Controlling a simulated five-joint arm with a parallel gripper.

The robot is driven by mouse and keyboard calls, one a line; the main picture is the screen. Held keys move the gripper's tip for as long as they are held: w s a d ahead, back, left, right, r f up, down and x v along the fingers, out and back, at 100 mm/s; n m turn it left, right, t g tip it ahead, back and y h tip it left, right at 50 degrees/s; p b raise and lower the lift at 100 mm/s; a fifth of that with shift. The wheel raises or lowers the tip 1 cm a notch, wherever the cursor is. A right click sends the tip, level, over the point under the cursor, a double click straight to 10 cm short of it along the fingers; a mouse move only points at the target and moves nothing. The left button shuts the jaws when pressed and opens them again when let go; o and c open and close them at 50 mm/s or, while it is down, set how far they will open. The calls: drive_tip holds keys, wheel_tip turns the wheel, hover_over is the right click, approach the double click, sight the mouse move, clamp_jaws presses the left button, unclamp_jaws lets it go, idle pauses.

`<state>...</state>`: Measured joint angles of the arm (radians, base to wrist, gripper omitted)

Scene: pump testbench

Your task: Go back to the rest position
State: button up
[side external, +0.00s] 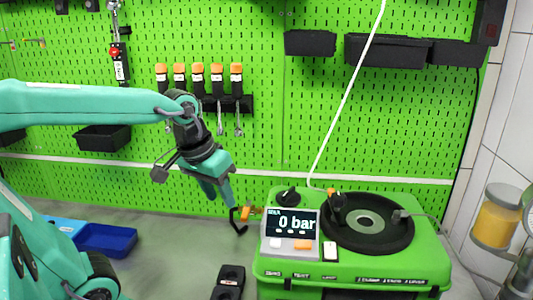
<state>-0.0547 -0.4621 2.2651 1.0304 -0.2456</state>
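My gripper (226,200) hangs at the end of my teal arm, in the middle of the picture, pointing down and slightly right. It is left of the green pump testbench (345,245), above the grey bench top and in front of the pegboard. Its fingertips are small and dark here, so I cannot tell whether they are open or shut. I see no object clearly held. The testbench display (291,223) reads 0 bar. A round black fixture (367,222) sits on the testbench top.
Blue bins (106,239) stand at the left behind my arm. A black block (229,281) lies at the front of the bench. A small orange and black item (246,212) shows beside my gripper. Orange-handled tools (199,80) hang on the green pegboard. A yellow-filled jar (497,218) is at the right.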

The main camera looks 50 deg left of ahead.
drive_tip(key=shift+s+d+f+m+t, duration=0.3)
drive_tip(key=shift+s+m, duration=0.25)
drive_tip(key=shift+s, duration=0.25)
drive_tip(key=shift+s+d+f+m+t, duration=0.3)
drive_tip(key=shift+s+m, duration=0.3)
drive_tip(key=shift+s, duration=0.25)
drive_tip(key=shift+s+d+f+m+t, duration=0.15)
drive_tip(key=shift+s+f+m+t, duration=0.1)
drive_tip(key=shift+s+m+t, duration=0.4)
drive_tip(key=shift+s+g, duration=0.15)
drive_tip(key=shift+g, duration=0.1)
